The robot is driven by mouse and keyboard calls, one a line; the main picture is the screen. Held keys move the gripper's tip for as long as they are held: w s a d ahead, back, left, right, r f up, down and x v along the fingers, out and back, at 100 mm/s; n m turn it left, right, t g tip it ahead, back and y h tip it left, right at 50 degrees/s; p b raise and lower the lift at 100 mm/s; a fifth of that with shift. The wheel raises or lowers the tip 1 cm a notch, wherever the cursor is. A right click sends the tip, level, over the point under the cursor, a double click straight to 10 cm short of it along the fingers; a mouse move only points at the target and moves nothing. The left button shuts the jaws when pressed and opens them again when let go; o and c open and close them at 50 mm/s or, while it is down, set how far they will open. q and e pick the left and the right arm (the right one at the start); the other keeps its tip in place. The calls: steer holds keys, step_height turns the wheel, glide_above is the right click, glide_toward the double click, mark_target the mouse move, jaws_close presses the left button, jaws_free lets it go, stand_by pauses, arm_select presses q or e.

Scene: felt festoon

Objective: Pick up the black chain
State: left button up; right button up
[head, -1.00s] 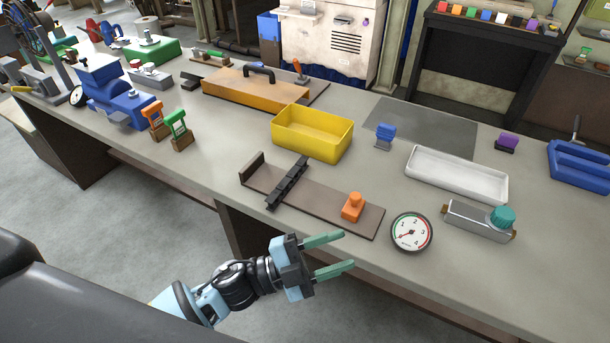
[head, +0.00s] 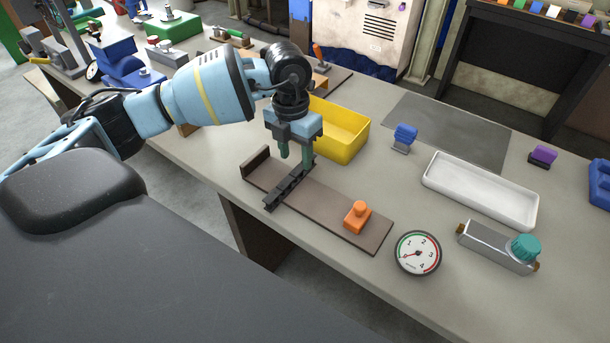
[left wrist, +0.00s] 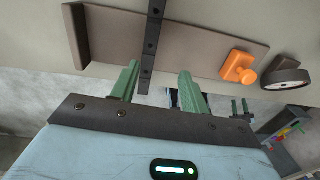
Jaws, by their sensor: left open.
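The black chain (head: 287,188) lies as a straight dark strip across a brown board (head: 330,205) with a raised left end. In the left wrist view the chain (left wrist: 151,45) runs between the two green fingers. My left gripper (head: 296,156) points down over the far end of the chain, with its fingers apart. In the left wrist view the gripper (left wrist: 158,82) is open and empty. The far end of the chain is partly hidden by the fingers. My right gripper is not in view.
An orange knobbed block (head: 358,216) sits on the board's right part. A yellow bin (head: 345,132) stands close behind my gripper. A dial gauge (head: 417,252), a metal block with a teal knob (head: 497,247) and a white tray (head: 480,190) are to the right.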

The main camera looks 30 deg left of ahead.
mark_target(293, 175)
arm_select(q)
steer(key=shift+w+a+r+y, duration=0.2)
steer(key=shift+a+r, duration=0.05)
steer(key=shift+a, duration=0.15)
steer(key=shift+w+a+r+y, duration=0.2)
steer(key=shift+a+r, duration=0.05)
steer(key=shift+a, duration=0.15)
steer(key=shift+s+f, duration=0.15)
steer(key=shift+f, duration=0.4)
steer(key=shift+d+f, duration=0.2)
steer(key=shift+f, duration=3.2)
jaws_close()
